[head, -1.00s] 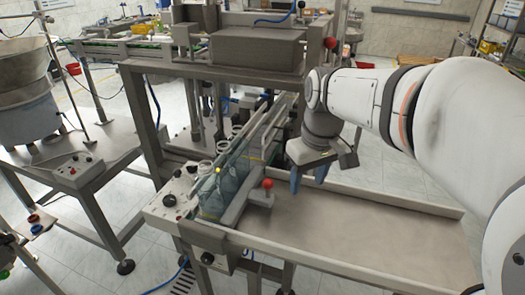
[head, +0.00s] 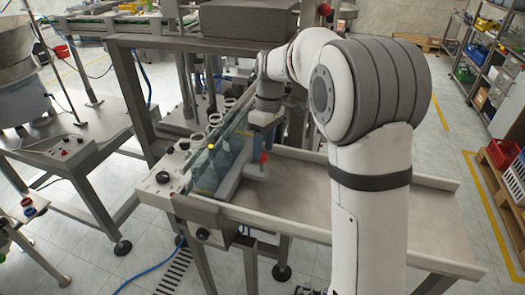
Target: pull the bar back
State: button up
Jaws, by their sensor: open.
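The grey bar (head: 232,181) lies along the right side of the guide rails, at the left end of the flat metal tray (head: 300,193). A red ball knob (head: 264,157) stands on its block. The fingers partly overlap each other and the knob's far side is hidden.
Clear guide panels with a yellow knob (head: 211,146) stand left of the bar. A control box (head: 163,178) is at the front left. The tray right of the bar is empty. A metal frame rises behind.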

jog(key=shift+s+a+f, duration=0.15)
jog(key=shift+s+f, duration=0.05)
jog(key=shift+f, duration=0.85)
jog(key=shift+c, duration=0.2)
grip_shut()
